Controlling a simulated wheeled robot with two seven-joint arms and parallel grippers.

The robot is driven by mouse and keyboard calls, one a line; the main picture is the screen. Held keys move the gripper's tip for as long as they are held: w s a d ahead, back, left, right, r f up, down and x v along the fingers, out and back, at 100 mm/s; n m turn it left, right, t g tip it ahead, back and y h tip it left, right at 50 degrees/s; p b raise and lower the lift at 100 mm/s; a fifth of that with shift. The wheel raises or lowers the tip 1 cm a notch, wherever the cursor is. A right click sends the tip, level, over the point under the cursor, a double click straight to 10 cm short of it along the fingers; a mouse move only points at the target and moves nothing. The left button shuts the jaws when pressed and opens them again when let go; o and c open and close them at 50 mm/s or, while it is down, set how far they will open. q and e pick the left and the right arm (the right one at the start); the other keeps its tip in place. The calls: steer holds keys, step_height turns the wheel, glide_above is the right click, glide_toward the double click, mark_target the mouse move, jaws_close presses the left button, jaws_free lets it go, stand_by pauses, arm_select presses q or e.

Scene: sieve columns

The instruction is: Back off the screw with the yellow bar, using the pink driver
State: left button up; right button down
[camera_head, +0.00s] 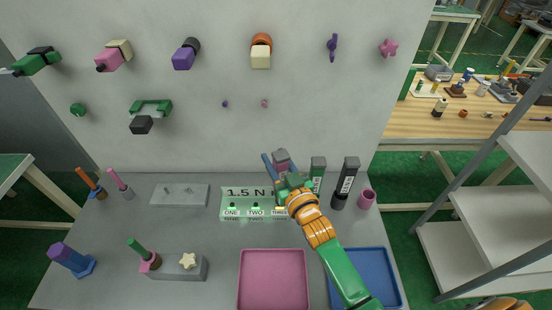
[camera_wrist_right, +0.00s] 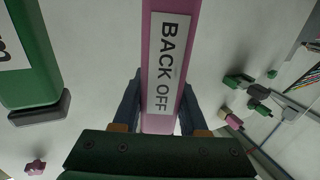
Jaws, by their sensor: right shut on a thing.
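The pink driver (camera_wrist_right: 166,60) carries a white label reading "BACK OFF". My right gripper (camera_wrist_right: 160,110) is shut around it in the right wrist view. In the head view the driver's pink body (camera_head: 281,156) shows just above my right gripper (camera_head: 283,172), over the back of the bench. A pale green plate (camera_head: 228,196) marked "1.5 N" lies just left of and below the gripper, with spots labelled ONE, TWO and THREE. My gripper and arm partly cover its right end. My left gripper is not in view.
A pink tray (camera_head: 273,303) and a blue tray (camera_head: 388,283) lie in front. A wall with mounted shapes rises behind.

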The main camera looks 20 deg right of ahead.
mark_target(278, 152)
steer(key=shift+f+b, duration=0.75)
steer(key=shift+f, duration=0.15)
stand_by(0.3)
steer(key=shift+s+f, duration=0.1)
steer(key=shift+f, duration=0.05)
steer(key=shift+r+p, duration=0.4)
steer(key=shift+p, duration=0.25)
stand_by(1.8)
steer(key=shift+r, duration=0.1)
step_height(278, 152, up, 5)
steer(key=p, duration=0.5)
steer(key=shift+r, duration=0.2)
steer(key=shift+f, duration=0.15)
